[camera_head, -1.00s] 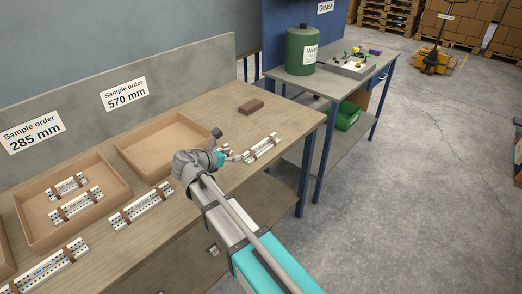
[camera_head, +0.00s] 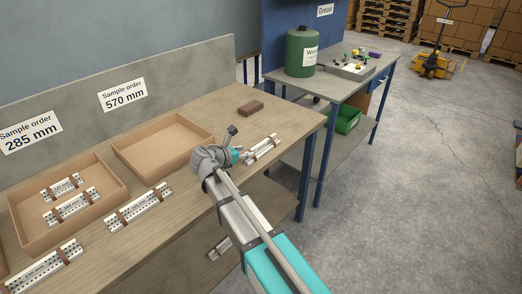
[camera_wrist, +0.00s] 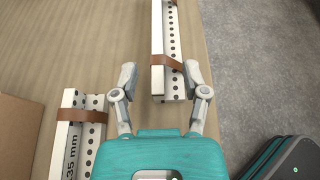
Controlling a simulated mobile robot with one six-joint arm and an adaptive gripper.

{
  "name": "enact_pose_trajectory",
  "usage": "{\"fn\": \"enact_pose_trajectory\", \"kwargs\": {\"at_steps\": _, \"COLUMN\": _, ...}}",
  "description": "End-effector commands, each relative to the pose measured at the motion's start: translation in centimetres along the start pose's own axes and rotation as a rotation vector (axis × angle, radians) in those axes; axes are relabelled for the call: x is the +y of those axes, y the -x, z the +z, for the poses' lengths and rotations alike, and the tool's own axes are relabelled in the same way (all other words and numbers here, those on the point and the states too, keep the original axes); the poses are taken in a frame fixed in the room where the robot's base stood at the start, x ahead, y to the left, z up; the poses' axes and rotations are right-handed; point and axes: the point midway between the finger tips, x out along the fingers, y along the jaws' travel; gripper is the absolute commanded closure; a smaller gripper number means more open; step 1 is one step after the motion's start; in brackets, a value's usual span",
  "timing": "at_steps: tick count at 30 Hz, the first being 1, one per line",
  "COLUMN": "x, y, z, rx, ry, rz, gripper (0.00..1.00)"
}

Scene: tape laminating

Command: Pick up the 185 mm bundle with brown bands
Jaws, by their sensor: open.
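A white perforated bundle with brown bands (camera_head: 262,148) lies on the workbench near its right end. In the wrist view, its near part (camera_wrist: 159,45) shows with one brown band, and its near end appears between my open fingers, closer to the right one. No length label is readable on it. My gripper (camera_head: 238,153) is just left of this bundle in the head view; the wrist view shows it open and empty (camera_wrist: 160,76). I cannot tell how high the fingers are above the bundle. Another banded bundle (camera_wrist: 82,130), label partly readable as "35 mm", lies to the left; its length is partly cut off.
An empty cardboard tray (camera_head: 165,145) and a tray with two bundles (camera_head: 22,200) stand on the bench. More bundles lie in front of them (camera_head: 138,208) (camera_head: 45,266). A brown block (camera_head: 250,108) sits toward the back. The bench's right edge borders open floor.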

Motion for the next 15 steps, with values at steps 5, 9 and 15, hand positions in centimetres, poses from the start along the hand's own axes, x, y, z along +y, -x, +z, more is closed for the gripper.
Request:
{"fn": "enact_pose_trajectory", "kwargs": {"at_steps": 5, "x": 0.2, "y": -1.6, "z": 0.0, "rx": 0.0, "ry": -0.001, "rz": -0.001, "gripper": 0.42}}
{"fn": "enact_pose_trajectory", "kwargs": {"at_steps": 9, "x": 0.4, "y": -3.2, "z": 0.1, "rx": 0.0, "ry": 0.0, "rz": -0.001, "gripper": 0.42}}
{"fn": "enact_pose_trajectory", "kwargs": {"at_steps": 15, "x": 0.3, "y": -4.8, "z": 0.1, "rx": 0.0, "ry": 0.0, "rz": 0.0, "gripper": 0.42}}
